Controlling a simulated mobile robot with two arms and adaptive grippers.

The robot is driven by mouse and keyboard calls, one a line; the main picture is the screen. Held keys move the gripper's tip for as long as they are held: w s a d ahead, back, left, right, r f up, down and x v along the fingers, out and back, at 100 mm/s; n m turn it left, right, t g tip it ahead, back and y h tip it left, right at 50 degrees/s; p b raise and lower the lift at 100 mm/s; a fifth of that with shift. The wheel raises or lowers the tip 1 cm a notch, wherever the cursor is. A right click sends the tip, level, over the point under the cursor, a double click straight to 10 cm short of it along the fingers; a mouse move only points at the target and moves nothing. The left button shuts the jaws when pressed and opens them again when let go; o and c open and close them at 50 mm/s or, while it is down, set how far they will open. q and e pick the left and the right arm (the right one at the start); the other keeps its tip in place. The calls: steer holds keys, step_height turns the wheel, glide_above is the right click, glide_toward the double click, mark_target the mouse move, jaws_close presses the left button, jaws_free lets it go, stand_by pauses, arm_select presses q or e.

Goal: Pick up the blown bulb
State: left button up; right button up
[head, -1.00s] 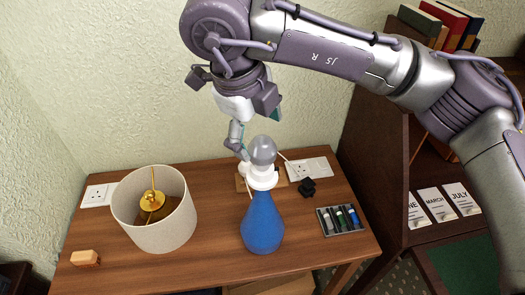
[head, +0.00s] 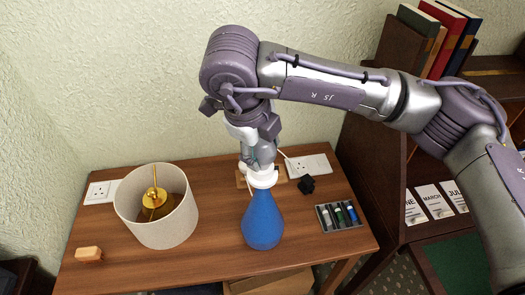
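The blue lamp base (head: 263,220) stands on the wooden table, with a white bulb holder (head: 261,178) at its top. The grey bulb (head: 264,154) sits upright in the holder and is now mostly hidden. My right gripper (head: 258,160) points down from above with its fingers at the bulb. The fingers overlap the bulb in the picture, so I cannot tell whether they touch it or are closed on it. My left gripper is not in view.
A cream lampshade (head: 157,226) with a brass fitting stands left on the table (head: 215,215). A tray of batteries (head: 339,218) lies right, a black plug (head: 306,184) behind it. Wall sockets (head: 308,167) are at the back. A small orange block (head: 89,254) is front left. Dark shelves stand right.

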steer(key=shift+c, duration=0.6)
steer(key=shift+r, duration=0.6)
step_height(320, 180, up, 3)
steer(key=shift+f+b, duration=0.15)
steer(key=shift+b, duration=0.55)
steer(key=s+d+r+b, duration=0.2)
steer(key=s+d+r, duration=0.3)
steer(key=d, duration=0.5)
steer(key=shift+v, duration=1.1)
steer(key=shift+s+d, duration=0.1)
steer(key=shift+d, duration=0.15)
